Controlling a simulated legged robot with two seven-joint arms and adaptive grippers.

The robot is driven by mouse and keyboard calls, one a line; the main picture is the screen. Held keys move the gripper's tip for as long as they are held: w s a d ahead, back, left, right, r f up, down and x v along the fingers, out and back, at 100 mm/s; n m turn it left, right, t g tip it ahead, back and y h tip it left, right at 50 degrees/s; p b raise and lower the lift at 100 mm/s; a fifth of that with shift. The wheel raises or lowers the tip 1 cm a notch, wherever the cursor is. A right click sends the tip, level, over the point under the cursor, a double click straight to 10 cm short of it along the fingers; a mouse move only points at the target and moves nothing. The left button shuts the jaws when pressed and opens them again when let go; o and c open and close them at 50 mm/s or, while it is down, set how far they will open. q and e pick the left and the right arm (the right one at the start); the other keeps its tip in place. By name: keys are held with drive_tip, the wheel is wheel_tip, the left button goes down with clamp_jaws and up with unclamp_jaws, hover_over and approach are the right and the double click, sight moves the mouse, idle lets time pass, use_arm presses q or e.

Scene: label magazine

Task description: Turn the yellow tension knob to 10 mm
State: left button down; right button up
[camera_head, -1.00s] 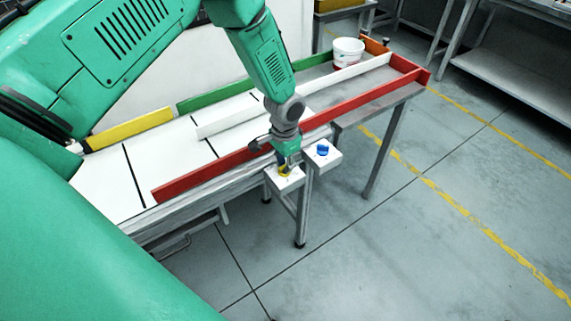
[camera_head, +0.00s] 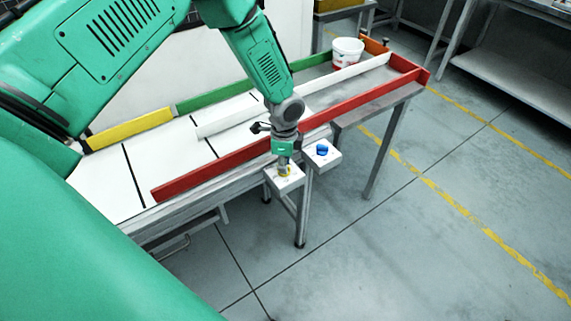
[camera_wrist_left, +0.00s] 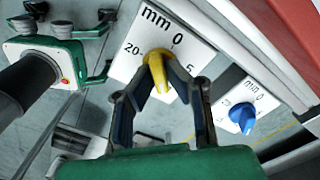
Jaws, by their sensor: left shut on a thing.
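The yellow tension knob (camera_wrist_left: 157,66) sits on a white dial plate (camera_wrist_left: 200,35) marked mm; 0, 5 and 20 are legible. Its narrow end points down the left wrist picture, away from the 0; the number there is hidden by my gripper. My left gripper (camera_wrist_left: 160,92) is shut on the knob, one dark finger on each side. In the head view the gripper (camera_head: 285,166) comes down from above onto the white box (camera_head: 286,184), with a little yellow (camera_head: 286,172) showing. My right gripper is in neither view.
A blue knob (camera_head: 322,149) on its own white box stands close to the right. A red rail (camera_head: 225,170) runs along the near edge of the table behind the boxes. A white bucket (camera_head: 347,53) stands at the far end. The floor in front is clear.

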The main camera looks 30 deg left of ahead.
use_arm(q)
drive_tip(key=shift+w+a+r+m, duration=0.15)
drive_tip(key=shift+w+m, duration=0.05)
drive_tip(key=shift+m, duration=0.3)
drive_tip(key=c, duration=1.6)
unclamp_jaws()
drive_tip(key=shift+s, duration=0.1)
wheel_tip(320, 180, up, 12)
drive_tip(key=shift+a, duration=0.1)
drive_tip(key=shift+f, duration=0.25)
